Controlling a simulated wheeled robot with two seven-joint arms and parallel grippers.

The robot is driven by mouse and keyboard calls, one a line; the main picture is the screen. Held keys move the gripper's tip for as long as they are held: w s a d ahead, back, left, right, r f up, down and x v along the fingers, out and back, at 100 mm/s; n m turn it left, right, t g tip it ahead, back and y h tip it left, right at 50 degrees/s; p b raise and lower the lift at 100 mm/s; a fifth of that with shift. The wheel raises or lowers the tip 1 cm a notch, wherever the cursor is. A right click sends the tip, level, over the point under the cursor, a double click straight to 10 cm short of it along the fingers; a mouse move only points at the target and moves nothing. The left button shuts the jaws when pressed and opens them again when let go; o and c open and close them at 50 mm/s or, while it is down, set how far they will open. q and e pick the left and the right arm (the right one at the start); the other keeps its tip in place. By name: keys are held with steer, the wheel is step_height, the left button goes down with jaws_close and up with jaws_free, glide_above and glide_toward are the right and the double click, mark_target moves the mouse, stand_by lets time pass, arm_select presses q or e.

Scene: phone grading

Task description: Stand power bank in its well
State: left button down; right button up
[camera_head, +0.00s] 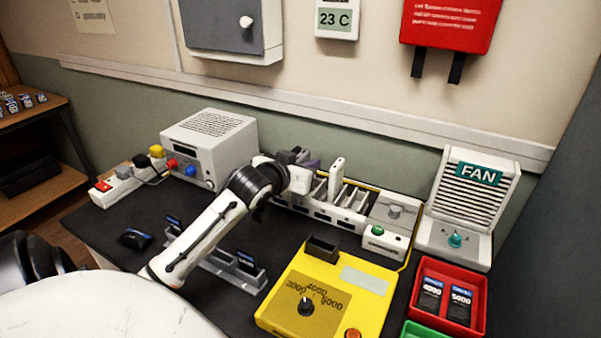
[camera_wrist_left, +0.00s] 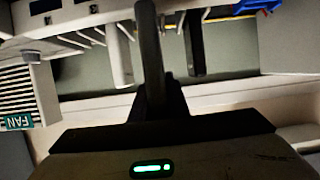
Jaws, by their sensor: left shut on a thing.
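My left gripper (camera_head: 303,160) is over the left part of the white slotted rack (camera_head: 345,222) at the back of the desk. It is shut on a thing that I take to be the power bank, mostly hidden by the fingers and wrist. In the left wrist view the dark finger (camera_wrist_left: 151,60) covers the middle, so I cannot tell how deep the held thing sits in a well. A white slab (camera_head: 336,176) stands upright in the rack just right of the gripper; it also shows in the wrist view (camera_wrist_left: 119,58). My right gripper is not in view.
A yellow tester (camera_head: 375,308) is in front of the rack. The fan unit (camera_head: 470,205) and red bin (camera_head: 478,270) stand at the right. A grey power supply (camera_head: 210,140) is at the left. A low grey holder (camera_head: 225,270) lies near my left forearm.

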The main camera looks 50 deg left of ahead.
arm_select(q)
steer(key=w+a, duration=0.2)
steer(key=w, duration=0.5)
steer(key=shift+w+a, duration=0.15)
steer(key=shift+w, duration=0.05)
stand_by(0.4)
steer(key=shift+p, duration=0.55)
steer(key=shift+s+f, duration=0.1)
steer(key=shift+f, duration=0.15)
stand_by(0.7)
steer(key=shift+f+b, duration=0.6)
steer(key=shift+f, duration=0.65)
steer(key=shift+f, duration=0.35)
steer(key=shift+f, duration=0.3)
steer(key=shift+f, duration=0.25)
